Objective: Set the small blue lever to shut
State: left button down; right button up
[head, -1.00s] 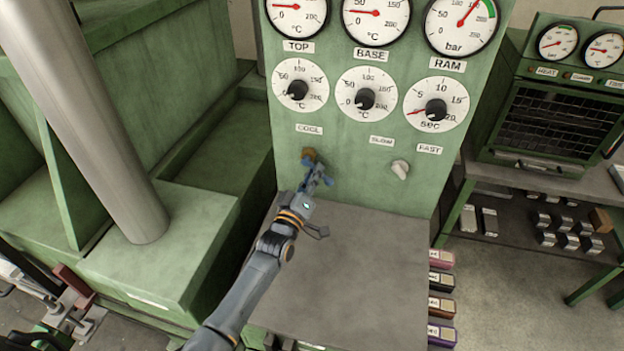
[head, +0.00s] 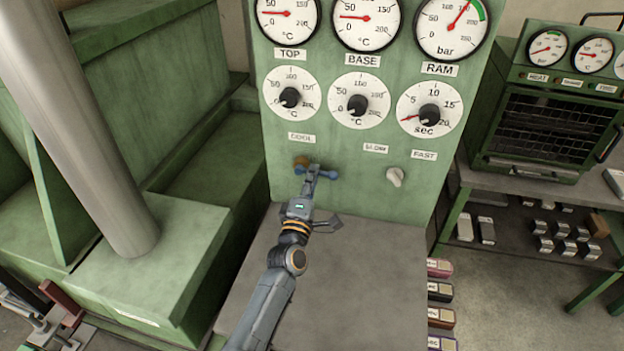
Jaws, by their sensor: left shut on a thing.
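The small blue lever (head: 331,174) is on the front of the green control panel, by a brass-coloured fitting (head: 302,160) under the COOL label. Its blue ends show on both sides of my fingers, and it lies nearly level across the picture. My left gripper (head: 311,174) is shut on the lever, and its fingers hide the lever's middle. The lever's exact angle to the panel is hard to tell. My right gripper is out of view.
A white knob (head: 395,177) sits to the right, below the SLOW and FAST labels. Dials and gauges fill the panel above. A grey tabletop (head: 340,275) below is clear. A green oven (head: 550,105) stands on a bench at right.

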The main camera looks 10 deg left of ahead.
pick_arm(q)
jog(key=shift+r+n, duration=0.1)
jog(key=shift+n, duration=0.2)
jog(key=c, duration=1.4)
grip_release()
jog(key=s, duration=0.4)
jog(key=s+f, duration=0.1)
jog(key=s, duration=0.3)
jog(key=s+f, duration=0.1)
jog(key=s, duration=0.2)
jog(key=shift+s+f, duration=0.2)
jog(key=shift+s, duration=0.2)
